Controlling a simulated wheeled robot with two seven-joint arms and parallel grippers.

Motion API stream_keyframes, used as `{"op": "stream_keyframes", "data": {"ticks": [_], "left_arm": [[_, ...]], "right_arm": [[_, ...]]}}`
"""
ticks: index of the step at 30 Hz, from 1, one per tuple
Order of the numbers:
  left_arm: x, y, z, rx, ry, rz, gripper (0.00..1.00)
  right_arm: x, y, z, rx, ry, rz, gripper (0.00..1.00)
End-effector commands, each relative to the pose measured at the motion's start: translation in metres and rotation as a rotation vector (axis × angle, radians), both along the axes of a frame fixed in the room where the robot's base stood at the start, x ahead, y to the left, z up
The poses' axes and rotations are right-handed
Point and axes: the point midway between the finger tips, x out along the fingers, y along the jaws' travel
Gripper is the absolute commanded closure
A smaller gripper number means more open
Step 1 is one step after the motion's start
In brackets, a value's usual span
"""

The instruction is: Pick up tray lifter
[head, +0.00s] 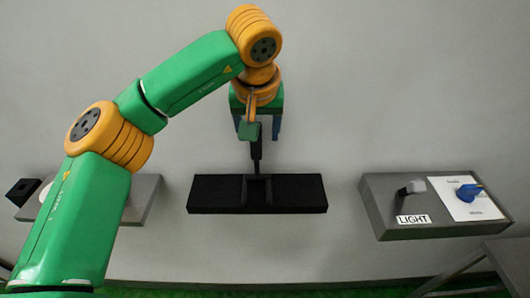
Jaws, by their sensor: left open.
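The tray lifter (257,150) appears to be the dark upright tool with a thin handle at the middle of the head view. Its lower end meets a black wall shelf (220,196), and I cannot clearly tell where the tool ends and the shelf begins. My left gripper (257,132) is open above the shelf, with its dark blue fingertips apart on either side of the handle's top. A small green piece shows between the fingers. Whether the fingers touch the handle is not clear. My right gripper is out of view.
A grey panel (378,200) on the right carries a LIGHT label (413,219), a lever and a blue knob (469,192). A grey shelf (146,198) on the left is partly behind my left arm. A table edge (500,255) shows at lower right. The wall between shelf and panel is bare.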

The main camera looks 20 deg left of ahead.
Motion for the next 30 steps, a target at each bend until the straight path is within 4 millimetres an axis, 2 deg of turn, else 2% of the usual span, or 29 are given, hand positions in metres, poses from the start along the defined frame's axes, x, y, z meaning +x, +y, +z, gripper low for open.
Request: {"op": "stream_keyframes", "data": {"ticks": [5,9,12,19,20,27,30], "left_arm": [[0.007,0.004,-0.018,0.007,0.002,-0.002,0.32],[0.014,0.007,-0.043,0.005,0.006,0.0,0.32],[0.02,0.007,-0.059,0.002,0.003,0.0,0.32],[0.022,0.008,-0.066,0.002,-0.002,-0.001,0.32],[0.022,0.007,-0.066,0.001,-0.002,-0.001,0.35],[0.022,0.007,-0.066,0.001,-0.001,-0.001,1.0],[0.022,0.007,-0.065,0.001,-0.001,-0.001,1.0]], "right_arm": [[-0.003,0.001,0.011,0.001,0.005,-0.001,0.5],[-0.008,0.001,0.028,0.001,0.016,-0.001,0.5],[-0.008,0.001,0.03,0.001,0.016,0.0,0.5],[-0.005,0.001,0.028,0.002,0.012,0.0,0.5],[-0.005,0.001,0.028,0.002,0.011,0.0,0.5],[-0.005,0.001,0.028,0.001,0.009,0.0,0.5],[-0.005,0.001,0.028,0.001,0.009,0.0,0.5]]}}
